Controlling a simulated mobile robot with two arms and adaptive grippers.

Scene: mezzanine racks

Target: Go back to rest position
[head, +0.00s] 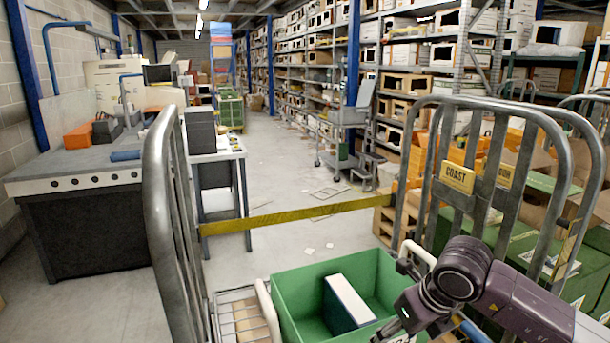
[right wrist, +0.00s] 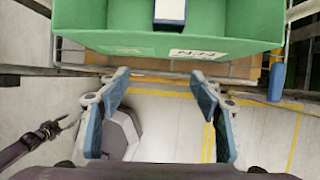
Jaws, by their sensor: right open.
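My right gripper (head: 388,330) is low in the head view, beside the near right corner of a green tote (head: 300,290). In the right wrist view the jaws (right wrist: 159,84) are spread apart with nothing between them, and the tote wall (right wrist: 160,42) is just beyond the fingertips. A white box with a dark blue side (head: 345,302) lies in the tote, apart from the gripper. At the left edge of the right wrist view is what looks like my left gripper (right wrist: 50,130), small and dark; its jaws are unclear. The head view does not show it.
The tote sits in a roll cage with grey tube frames (head: 180,230) on both sides and a yellow strap (head: 290,212) across the far side. A workbench (head: 75,180) stands left, and racks (head: 400,100) line the right. The aisle floor (head: 275,160) is mostly clear.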

